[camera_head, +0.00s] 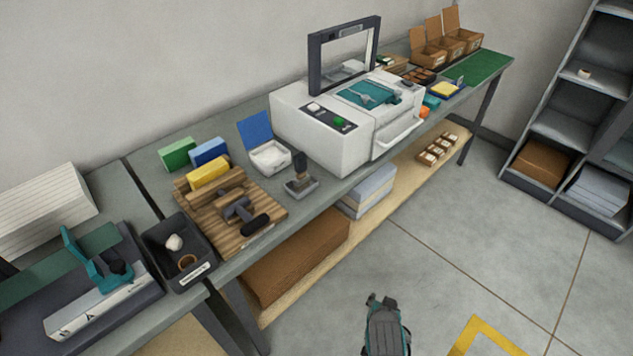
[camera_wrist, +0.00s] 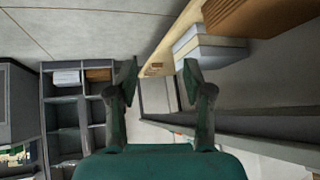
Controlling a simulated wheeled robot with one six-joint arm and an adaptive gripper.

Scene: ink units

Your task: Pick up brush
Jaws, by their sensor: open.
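In the head view part of my arm shows at the bottom, over the floor, in front of the bench and apart from the brush.
The white printer (camera_head: 320,138) with a raised frame stands right of the holder. A white box with blue lid (camera_head: 270,156) is behind it. A wooden board (camera_head: 217,232) with tools lies left. The floor (camera_head: 480,240) in front is clear.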

